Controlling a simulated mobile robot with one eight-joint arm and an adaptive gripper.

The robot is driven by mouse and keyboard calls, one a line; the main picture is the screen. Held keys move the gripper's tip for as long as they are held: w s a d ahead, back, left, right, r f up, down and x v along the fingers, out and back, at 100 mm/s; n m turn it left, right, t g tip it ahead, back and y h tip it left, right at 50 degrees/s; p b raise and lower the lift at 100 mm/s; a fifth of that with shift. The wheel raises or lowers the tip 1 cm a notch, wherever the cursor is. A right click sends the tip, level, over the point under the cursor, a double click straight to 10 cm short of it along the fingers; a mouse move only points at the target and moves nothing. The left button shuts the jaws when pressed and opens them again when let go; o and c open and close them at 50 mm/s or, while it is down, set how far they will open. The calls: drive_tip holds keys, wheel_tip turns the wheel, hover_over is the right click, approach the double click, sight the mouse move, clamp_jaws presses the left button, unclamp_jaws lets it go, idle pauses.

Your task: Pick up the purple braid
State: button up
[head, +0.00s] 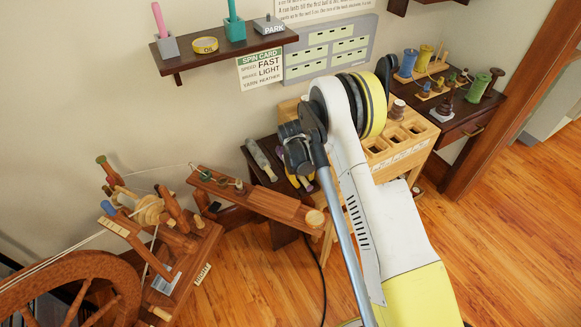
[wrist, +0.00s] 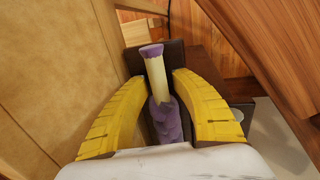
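In the wrist view a purple, lumpy piece (wrist: 167,122) lies between the fingers of my gripper (wrist: 160,80). A cream shaft with a purple end rises from it, and I cannot tell if they are one thing. The two yellow fingers stand apart, one on each side, with gaps to the purple piece. Its lower end is hidden by the white gripper body. In the head view my gripper (head: 301,183) is low over the dark table, mostly hidden by my arm. A bit of purple (head: 281,152) shows beside it.
A grey piece (head: 261,158) lies left of my gripper on the dark table (head: 258,143). A wooden spinning wheel (head: 70,290) stands at left. A wooden rack (head: 408,150) and a table with spools (head: 465,115) stand at right. A shelf (head: 220,52) hangs above.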

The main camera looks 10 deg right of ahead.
drive_tip(key=shift+r, duration=0.1)
clamp_jaws()
